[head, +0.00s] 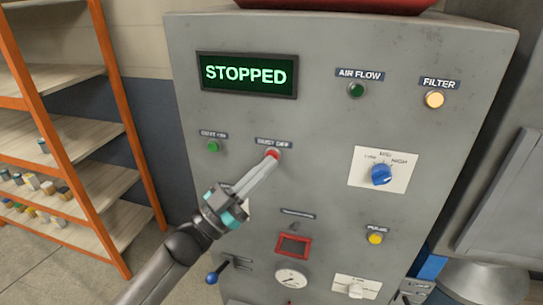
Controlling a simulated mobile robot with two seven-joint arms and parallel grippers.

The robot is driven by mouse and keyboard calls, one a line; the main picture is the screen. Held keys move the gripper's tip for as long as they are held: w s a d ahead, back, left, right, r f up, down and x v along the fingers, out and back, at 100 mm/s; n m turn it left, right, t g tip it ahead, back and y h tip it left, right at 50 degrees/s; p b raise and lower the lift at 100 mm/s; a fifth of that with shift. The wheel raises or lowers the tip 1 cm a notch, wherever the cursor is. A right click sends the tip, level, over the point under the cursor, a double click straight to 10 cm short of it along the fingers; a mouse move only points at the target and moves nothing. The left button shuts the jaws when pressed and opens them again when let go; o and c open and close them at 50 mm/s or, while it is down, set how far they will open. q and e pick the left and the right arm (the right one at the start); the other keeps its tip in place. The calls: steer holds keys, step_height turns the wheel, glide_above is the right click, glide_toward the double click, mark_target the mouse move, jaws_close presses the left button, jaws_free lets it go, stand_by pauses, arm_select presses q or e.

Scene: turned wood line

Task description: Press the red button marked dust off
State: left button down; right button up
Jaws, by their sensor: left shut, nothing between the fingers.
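The red button (272,153) sits under the label DUST OFF (273,143) on the front of a grey cabinet. My left gripper (270,160) is shut and empty. Its fingertips are at the red button and cover its lower part; they look to be touching it, though the exact contact is hard to see. The display (246,74) above reads STOPPED in green. The green button (213,146) under the DUST ON label is to the left of my fingers. My right gripper is not in view.
The cabinet (320,130) also carries an AIR FLOW lamp (356,90), a FILTER lamp (434,99), a blue knob (381,174), a yellow PULSE button (375,238), a gauge (291,278) and a blue-tipped lever (212,277). An orange-framed shelf (84,150) stands at left.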

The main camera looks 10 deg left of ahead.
arm_select(q)
steer(key=shift+s+p, duration=0.3)
steer(key=shift+s, duration=0.35)
steer(key=s+p, duration=0.2)
steer(key=s, duration=0.3)
steer(key=shift+a, duration=0.15)
stand_by(0.5)
